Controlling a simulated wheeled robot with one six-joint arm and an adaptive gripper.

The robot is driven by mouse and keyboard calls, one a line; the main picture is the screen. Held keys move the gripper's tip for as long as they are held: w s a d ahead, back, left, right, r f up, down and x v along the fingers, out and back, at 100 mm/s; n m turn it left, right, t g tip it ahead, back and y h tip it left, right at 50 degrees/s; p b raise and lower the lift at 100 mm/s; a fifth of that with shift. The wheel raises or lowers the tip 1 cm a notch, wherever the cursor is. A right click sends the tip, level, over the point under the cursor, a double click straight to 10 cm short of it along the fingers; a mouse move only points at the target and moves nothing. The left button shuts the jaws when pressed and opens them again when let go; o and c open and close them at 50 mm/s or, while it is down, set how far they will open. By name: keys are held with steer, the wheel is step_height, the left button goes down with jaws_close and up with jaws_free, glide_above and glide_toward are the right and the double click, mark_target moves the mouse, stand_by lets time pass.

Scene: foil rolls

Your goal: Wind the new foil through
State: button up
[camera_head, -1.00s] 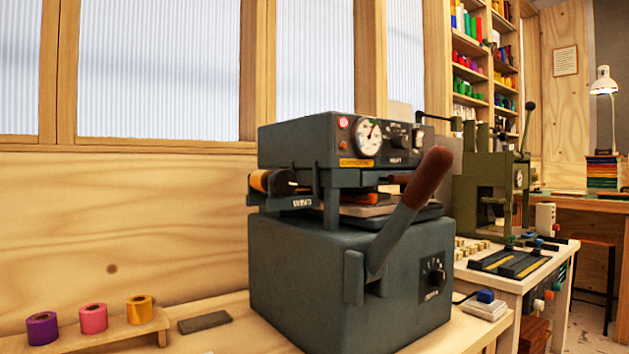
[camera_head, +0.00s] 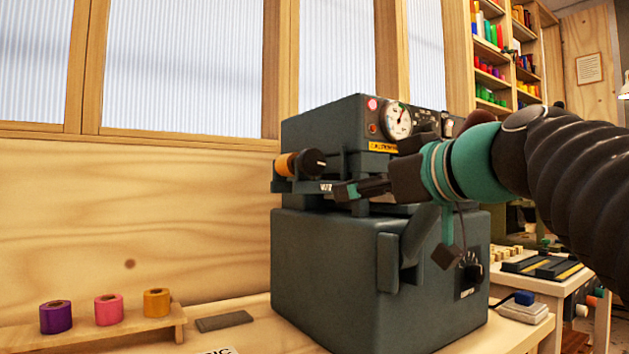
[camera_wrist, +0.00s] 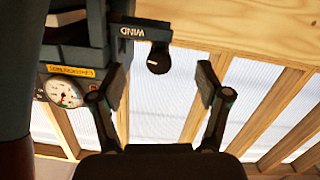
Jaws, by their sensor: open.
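The grey foil press (camera_head: 380,270) stands on the bench, with a dial gauge (camera_head: 397,122) and a lit red lamp on its upper front. An orange-gold foil roll (camera_head: 285,164) sits at its upper left, beside a black winding knob (camera_head: 313,162). In the wrist view the knob (camera_wrist: 158,57) shows below the WIND label, beyond my fingertips and between their lines. My gripper (camera_head: 345,190) is in front of the press, just right of and below the knob. Its two fingers are spread and empty in the wrist view (camera_wrist: 162,82). My arm hides the press's right side and most of its lever.
A low wooden rack (camera_head: 135,328) at left holds purple (camera_head: 56,317), pink (camera_head: 109,309) and gold (camera_head: 157,302) rolls. A dark flat block (camera_head: 224,321) lies beside it. A side table (camera_head: 555,290) stands at right.

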steer(key=n+t+y, duration=0.1)
glide_toward(315, 160)
steer(key=p+x, duration=0.2)
steer(key=x, duration=0.9)
steer(key=shift+p, duration=0.4)
steer(key=c, duration=1.2)
